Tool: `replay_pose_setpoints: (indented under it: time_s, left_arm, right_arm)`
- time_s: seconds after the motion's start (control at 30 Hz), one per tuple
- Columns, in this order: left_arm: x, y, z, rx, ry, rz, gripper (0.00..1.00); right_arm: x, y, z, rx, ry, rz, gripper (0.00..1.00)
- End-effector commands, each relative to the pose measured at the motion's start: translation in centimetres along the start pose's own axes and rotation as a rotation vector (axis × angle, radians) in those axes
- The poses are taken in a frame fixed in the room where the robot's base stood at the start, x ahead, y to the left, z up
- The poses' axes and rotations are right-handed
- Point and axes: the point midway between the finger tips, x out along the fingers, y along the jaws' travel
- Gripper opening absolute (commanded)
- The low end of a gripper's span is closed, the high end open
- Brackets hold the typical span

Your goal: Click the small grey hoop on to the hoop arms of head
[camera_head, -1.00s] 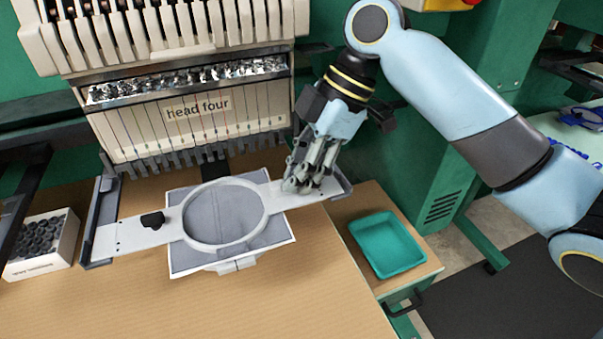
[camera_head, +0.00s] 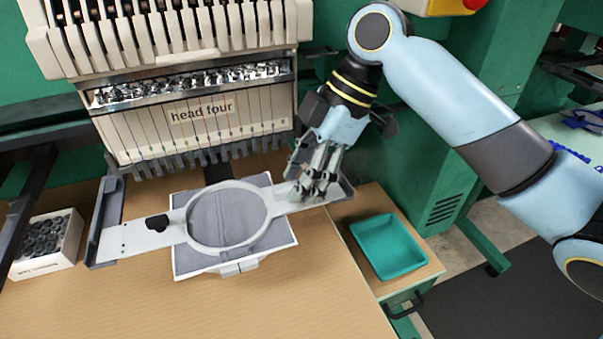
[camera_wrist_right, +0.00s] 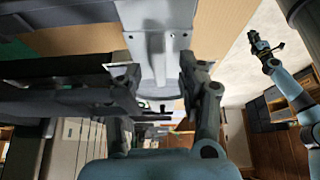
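The small grey hoop (camera_head: 191,230) lies roughly level below head four (camera_head: 202,112), with grey cloth and white backing in its ring. Its left plate carries a black knob (camera_head: 156,223) and meets the left hoop arm (camera_head: 107,222); whether it is latched is unclear. My right gripper (camera_head: 312,194) is over the hoop's right plate, beside the right hoop arm (camera_head: 347,188). In the right wrist view my two fingers (camera_wrist_right: 160,75) stand apart on either side of a pale plate (camera_wrist_right: 155,15); I cannot tell whether they press on it. My left gripper does not show.
A white box of black bobbins (camera_head: 45,262) stands on the left of the wooden table (camera_head: 290,300). A teal tray (camera_head: 388,246) sits on a small cabinet at the right. The needle row (camera_head: 190,158) hangs just behind the hoop. The table front is clear.

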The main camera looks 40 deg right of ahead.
Motion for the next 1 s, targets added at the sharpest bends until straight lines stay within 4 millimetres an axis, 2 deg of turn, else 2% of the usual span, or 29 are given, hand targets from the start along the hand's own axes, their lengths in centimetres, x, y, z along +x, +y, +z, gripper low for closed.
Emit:
replay_pose_setpoints:
  time_s: [0.23,0.37,0.7,0.83,1.0]
  left_arm:
    - [0.0,-0.1,0.2,0.0,-0.003,-0.001,0.0]
    - [0.0,-0.1,0.2,0.0,-0.002,-0.001,0.0]
    - [0.0,0.0,0.1,0.0,-0.002,0.0,0.0]
    - [0.0,0.0,0.1,0.0,-0.002,0.0,0.0]
    - [0.0,0.0,0.1,0.0,-0.002,0.0,0.0]
  right_arm:
    - [-0.1,0.0,0.1,0.0,-0.002,0.0,0.41]
    - [-1.2,0.1,0.1,-0.001,-0.003,0.002,0.41]
    - [-8.5,0.1,0.2,-0.003,-0.007,0.005,0.41]
    - [-10.5,0.1,0.2,-0.002,-0.005,0.002,0.41]
    - [-11.8,0.0,0.1,-0.001,-0.002,0.0,0.41]
